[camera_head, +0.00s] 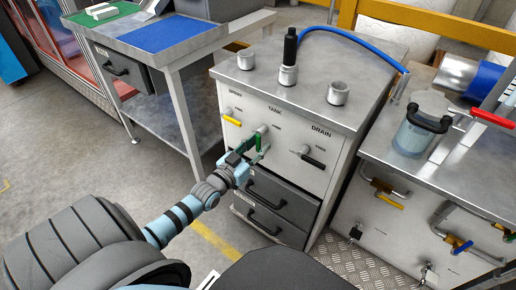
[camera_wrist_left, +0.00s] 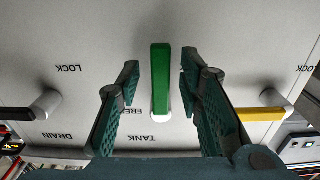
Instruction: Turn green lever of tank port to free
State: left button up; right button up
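The green lever (camera_head: 258,143) of the tank port hangs downward from its grey stem on the white cabinet front, below the TANK label. In the left wrist view, which shows the panel upside down, the green lever (camera_wrist_left: 161,82) stands lengthwise between my gripper's fingers. The FREE label (camera_wrist_left: 134,112) is partly hidden behind it. My left gripper (camera_head: 247,157) is at the panel, around the lever. In the wrist view the left gripper (camera_wrist_left: 159,76) is open, with a gap on both sides of the lever. My right gripper is not in view.
A yellow lever (camera_head: 231,121) at the spray port and a black lever (camera_head: 312,159) at the drain port flank the green one. Drawers with black handles (camera_head: 265,222) lie below. A blue hose (camera_head: 350,37) arches over the cabinet top. A workbench (camera_head: 188,60) stands at left.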

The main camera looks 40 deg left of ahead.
pick_arm(q)
jog(key=shift+w, duration=0.3)
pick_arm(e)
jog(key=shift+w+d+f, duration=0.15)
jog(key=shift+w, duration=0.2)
pick_arm(q)
grip_shut()
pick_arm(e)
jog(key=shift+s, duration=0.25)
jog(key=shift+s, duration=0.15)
